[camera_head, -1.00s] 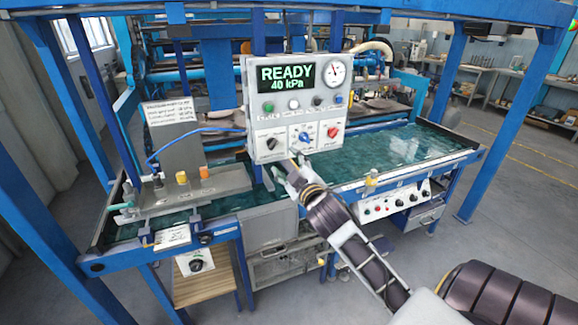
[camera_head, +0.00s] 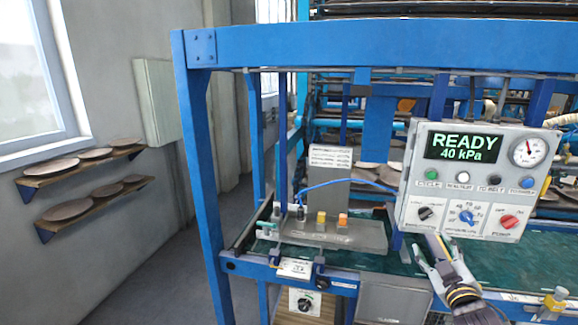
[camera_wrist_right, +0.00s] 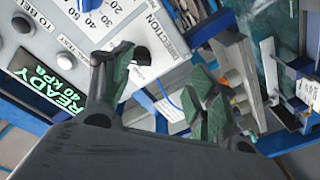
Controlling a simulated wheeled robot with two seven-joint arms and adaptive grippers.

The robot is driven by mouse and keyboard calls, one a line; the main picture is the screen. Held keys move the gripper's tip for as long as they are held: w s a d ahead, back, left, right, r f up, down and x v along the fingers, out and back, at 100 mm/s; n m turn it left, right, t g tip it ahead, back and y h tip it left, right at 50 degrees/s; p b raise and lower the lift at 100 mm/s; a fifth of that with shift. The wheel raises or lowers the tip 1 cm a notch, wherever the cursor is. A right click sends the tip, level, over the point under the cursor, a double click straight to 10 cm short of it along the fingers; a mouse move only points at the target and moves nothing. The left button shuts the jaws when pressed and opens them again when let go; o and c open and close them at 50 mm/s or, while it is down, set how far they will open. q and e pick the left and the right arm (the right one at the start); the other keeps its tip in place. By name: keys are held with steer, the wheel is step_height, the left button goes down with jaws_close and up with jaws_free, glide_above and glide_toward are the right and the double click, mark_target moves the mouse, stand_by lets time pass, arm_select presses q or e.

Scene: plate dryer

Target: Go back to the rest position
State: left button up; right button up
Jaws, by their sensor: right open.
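My right gripper (camera_head: 437,245) is at the lower right of the head view, just below the bottom edge of the control panel (camera_head: 410,195). Its fingers are spread with nothing between them. In the right wrist view its two green-grey fingers (camera_wrist_right: 160,75) stand apart, with the panel's face close beyond them. A black knob (camera_wrist_right: 141,55) labelled DIRECTION shows between the fingers; I cannot tell whether a finger touches it. The panel display (camera_head: 463,147) reads READY 40 kPa. The blue middle knob (camera_head: 466,217) and the red knob (camera_head: 509,221) are uncovered. My left gripper is not in view.
A blue frame post (camera_head: 205,200) and a top beam (camera_head: 370,45) stand in front. A grey fixture (camera_head: 350,235) with yellow and orange parts sits on the green bed. Wall shelves (camera_head: 80,165) at left hold several round plates. The floor at left is clear.

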steer(key=w+d+f+m+g, duration=0.1)
steer(key=d+f+g, duration=0.15)
steer(key=f, duration=1.05)
steer(key=w+d+f+g, duration=0.1)
steer(key=d+f, duration=0.2)
steer(key=f, duration=1)
steer(key=s+f+m+g, duration=0.15)
steer(key=s+f, duration=0.35)
steer(key=f, duration=0.8)
steer(key=s+f+g, duration=0.3)
steer(key=s+f, duration=0.2)
steer(key=f, duration=0.8)
steer(key=s+a+f+m+g+y, duration=0.1)
steer(key=s+a+f+g, duration=0.15)
steer(key=s+f, duration=0.95)
steer(key=s+a+f+g, duration=0.2)
steer(key=s+f+g, duration=0.2)
steer(key=s+f, duration=0.85)
steer(key=s+a+f+g+y, duration=0.1)
steer(key=s+a, duration=0.5)
steer(key=s, duration=0.2)
steer(key=s+a+f+g, duration=0.1)
steer(key=s+a+f, duration=0.1)
steer(key=s+a, duration=0.4)
steer(key=s, duration=0.3)
steer(key=shift+a+y, duration=0.25)
steer(key=shift+y, duration=0.15)
